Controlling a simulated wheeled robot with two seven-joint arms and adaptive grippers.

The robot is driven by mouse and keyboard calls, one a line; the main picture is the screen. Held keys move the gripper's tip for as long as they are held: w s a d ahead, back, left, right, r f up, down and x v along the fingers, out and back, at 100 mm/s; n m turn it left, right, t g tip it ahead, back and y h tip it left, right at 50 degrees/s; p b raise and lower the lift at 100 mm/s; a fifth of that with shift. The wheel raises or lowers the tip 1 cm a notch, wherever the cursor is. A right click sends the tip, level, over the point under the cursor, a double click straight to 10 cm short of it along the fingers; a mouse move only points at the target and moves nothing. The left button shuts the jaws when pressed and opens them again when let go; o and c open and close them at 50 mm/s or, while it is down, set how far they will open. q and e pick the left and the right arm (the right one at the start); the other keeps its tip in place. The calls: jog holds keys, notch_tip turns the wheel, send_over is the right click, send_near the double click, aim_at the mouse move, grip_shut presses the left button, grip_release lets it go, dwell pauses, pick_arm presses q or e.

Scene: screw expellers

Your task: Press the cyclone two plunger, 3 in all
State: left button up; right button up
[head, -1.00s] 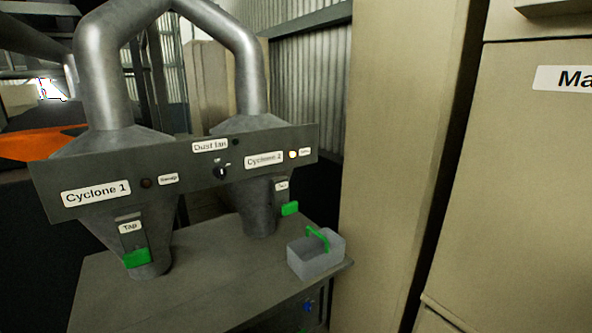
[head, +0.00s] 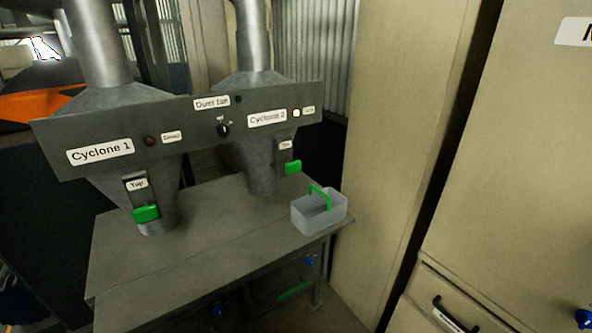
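The cyclone 2 hopper (head: 257,163) hangs below the grey panel (head: 190,121) on the right. Its label (head: 267,118) reads "Cyclone 2", with a white round light or button (head: 297,112) beside it. A green tap handle (head: 293,167) sits low on its right side under a small tap label. The cyclone 1 hopper (head: 145,190) is on the left with its own green tap handle (head: 146,213) and a dark reddish round indicator (head: 150,141). I cannot tell which part is the plunger. Neither gripper is in view.
A clear bin with a green handle (head: 319,211) stands at the table's (head: 210,238) right end. A dust fan knob (head: 223,130) is mid-panel. Blue knobs (head: 309,261) show below the table. Tall beige cabinets (head: 395,120) stand close on the right.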

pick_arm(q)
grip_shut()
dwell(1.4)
